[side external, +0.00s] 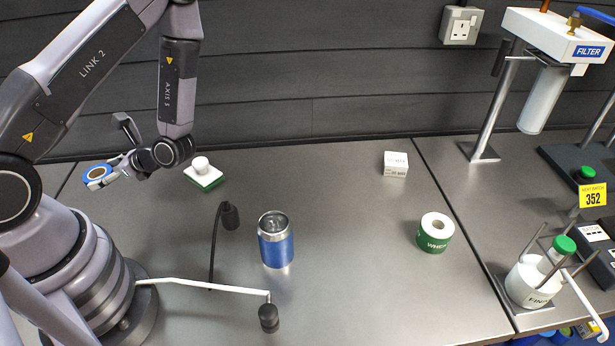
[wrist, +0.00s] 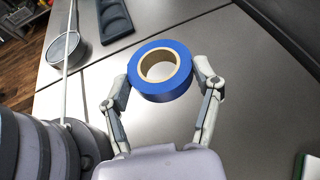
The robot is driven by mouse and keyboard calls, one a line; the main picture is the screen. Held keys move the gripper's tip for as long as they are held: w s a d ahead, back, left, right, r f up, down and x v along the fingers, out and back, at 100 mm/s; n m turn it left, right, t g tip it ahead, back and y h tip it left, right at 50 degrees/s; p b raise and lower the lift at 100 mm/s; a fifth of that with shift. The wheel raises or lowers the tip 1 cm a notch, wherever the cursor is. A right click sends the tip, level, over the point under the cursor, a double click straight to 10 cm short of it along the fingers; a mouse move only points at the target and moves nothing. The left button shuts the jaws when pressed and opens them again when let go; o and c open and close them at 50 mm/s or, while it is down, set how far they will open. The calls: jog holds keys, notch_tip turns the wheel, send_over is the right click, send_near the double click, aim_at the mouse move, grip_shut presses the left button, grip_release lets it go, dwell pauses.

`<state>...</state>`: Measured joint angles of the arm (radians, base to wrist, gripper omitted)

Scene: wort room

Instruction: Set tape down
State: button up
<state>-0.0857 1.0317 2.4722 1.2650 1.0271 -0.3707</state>
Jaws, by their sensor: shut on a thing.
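The tape is a blue roll (wrist: 183,82) with a tan cardboard core. My gripper (wrist: 162,84) is shut on it, one finger on each side of the roll in the wrist view. In the side view the tape (side external: 97,173) shows small at the far left, held in my gripper (side external: 107,173) above the bench. The steel bench top (wrist: 245,70) lies below it. Part of the roll's near edge is close to the fingers, and the gap between roll and bench is hard to judge.
The middle is clear.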

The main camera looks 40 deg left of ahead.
jog(key=shift+s+a+r+n+g+h, duration=0.1)
jog(key=shift+s+n+g+h, duration=0.1)
jog(key=shift+s, duration=0.2)
jog(key=shift+s+a+n+g+h, duration=0.1)
jog(key=shift+s+n, duration=0.1)
jog(key=shift+s, duration=0.2)
jog(key=shift+s+a, duration=0.15)
jog(key=shift+a, duration=0.1)
send_over(130, 185)
jog(key=f, duration=0.9)
jog(key=shift+s+d+f, duration=0.15)
jog(key=shift+d, duration=0.05)
jog(key=shift+a+f, duration=0.2)
jog(key=shift+f, duration=1.6)
jog(key=shift+f, duration=0.15)
jog(key=o, duration=1)
jog(key=shift+w, duration=0.2)
